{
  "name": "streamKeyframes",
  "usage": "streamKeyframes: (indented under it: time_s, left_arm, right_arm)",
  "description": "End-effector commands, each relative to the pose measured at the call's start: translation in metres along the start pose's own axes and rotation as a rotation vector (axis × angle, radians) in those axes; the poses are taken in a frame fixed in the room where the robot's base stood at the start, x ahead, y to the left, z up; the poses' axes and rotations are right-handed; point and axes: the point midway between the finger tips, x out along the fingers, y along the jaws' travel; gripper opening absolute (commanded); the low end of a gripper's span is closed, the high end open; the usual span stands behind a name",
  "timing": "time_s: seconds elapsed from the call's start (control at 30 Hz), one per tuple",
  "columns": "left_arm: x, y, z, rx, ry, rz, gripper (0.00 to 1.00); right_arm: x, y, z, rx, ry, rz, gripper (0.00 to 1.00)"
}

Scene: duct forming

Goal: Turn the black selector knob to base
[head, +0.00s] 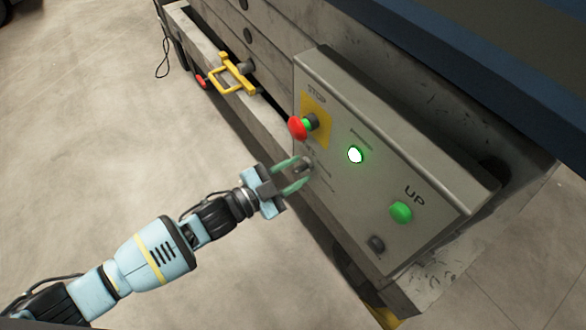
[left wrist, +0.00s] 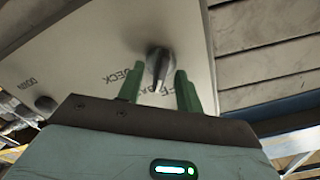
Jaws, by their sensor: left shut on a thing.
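The black selector knob (left wrist: 158,62) sits on the grey control panel (left wrist: 85,50) in the left wrist view, between my left gripper's two green fingers (left wrist: 160,88). Its narrow part points down in that view, toward partly hidden lettering. "DECK" reads upside down beside it; part of another label shows between the fingers. I cannot tell exactly which label the knob points to. In the head view my left gripper (head: 299,173) reaches the panel's lower left, shut on the knob, which the fingers mostly cover. My right gripper is not in view.
On the panel (head: 345,195), a red stop button (head: 298,127) sticks out just above my gripper. A lit lamp (head: 355,154), a green UP button (head: 401,211) and a dark button (head: 376,244) lie right. A yellow handle (head: 232,75) stands farther back. The floor at left is clear.

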Motion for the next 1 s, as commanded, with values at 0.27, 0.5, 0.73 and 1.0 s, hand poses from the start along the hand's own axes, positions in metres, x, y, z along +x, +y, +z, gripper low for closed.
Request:
streamKeyframes:
  time_s: [0.27, 0.5, 0.73, 1.0]
  left_arm:
    - [-0.001, 0.001, 0.0, 0.137, -0.001, 0.0, 0.13]
    - [0.0, 0.002, 0.001, 0.186, -0.001, 0.001, 0.13]
    - [0.0, 0.002, 0.001, 0.193, -0.001, 0.001, 0.13]
    - [0.0, 0.002, 0.001, 0.191, -0.001, 0.001, 0.47]
  right_arm:
    - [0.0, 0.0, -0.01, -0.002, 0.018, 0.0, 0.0]
    - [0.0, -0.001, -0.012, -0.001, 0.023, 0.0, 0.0]
    - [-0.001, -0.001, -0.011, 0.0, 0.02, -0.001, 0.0]
    - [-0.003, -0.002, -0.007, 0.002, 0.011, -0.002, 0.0]
